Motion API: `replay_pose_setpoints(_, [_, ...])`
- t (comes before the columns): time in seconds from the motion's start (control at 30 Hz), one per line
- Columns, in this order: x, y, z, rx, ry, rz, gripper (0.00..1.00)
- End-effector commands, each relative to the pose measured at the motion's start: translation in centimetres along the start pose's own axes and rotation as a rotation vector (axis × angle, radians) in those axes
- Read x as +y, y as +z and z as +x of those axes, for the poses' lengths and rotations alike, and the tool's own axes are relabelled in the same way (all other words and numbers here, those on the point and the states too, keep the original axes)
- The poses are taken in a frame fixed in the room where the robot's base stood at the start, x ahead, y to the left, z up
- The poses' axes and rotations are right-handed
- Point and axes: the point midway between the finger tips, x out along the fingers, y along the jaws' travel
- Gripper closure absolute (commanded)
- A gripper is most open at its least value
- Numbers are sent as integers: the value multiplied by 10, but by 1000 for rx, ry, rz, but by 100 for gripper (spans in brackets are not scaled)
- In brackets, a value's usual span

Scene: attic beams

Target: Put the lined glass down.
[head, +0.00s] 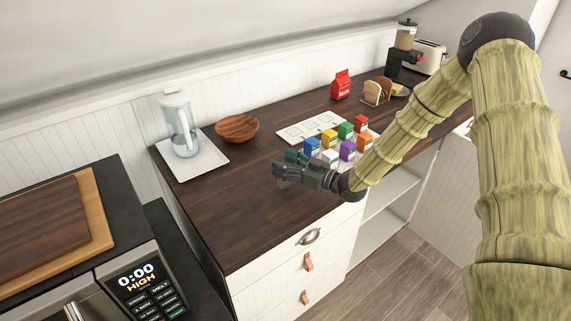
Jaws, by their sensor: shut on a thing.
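My gripper (287,167) reaches in from the right over the front part of the dark wooden counter (240,205). Its fingers point left and are shut on a small, clear glass, the lined glass (283,174). The glass is faint against the dark wood, and its lines are too small to make out. The fingers hide part of it. I cannot tell whether its base touches the counter or hangs just above it.
Several small coloured boxes (329,141) stand just right of my gripper, by a white card (300,128). A wooden bowl (237,128) and a clear pitcher (180,125) on a white tray (213,158) stand farther left. The counter's front left is clear.

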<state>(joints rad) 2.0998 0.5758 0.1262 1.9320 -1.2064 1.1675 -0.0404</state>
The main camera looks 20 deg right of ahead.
Motion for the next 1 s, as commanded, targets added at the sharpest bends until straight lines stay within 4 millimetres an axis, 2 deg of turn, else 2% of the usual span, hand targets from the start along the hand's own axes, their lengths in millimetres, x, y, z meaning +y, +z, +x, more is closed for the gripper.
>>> replay_pose_setpoints(0.2, [0, 12, 0, 0, 0, 1, 87])
replay_pose_setpoints(0.7, [0, 19, 0, 1, 0, 0, 87])
replay_pose_setpoints(0.73, [0, 18, 0, 0, 0, 0, 37])
replay_pose_setpoints(0.8, [0, 18, 0, 0, 0, 0, 25])
replay_pose_setpoints(0.83, [0, 18, 0, 0, 0, 0, 21])
replay_pose_setpoints(1.0, [0, 18, 0, 0, 0, 0, 21])
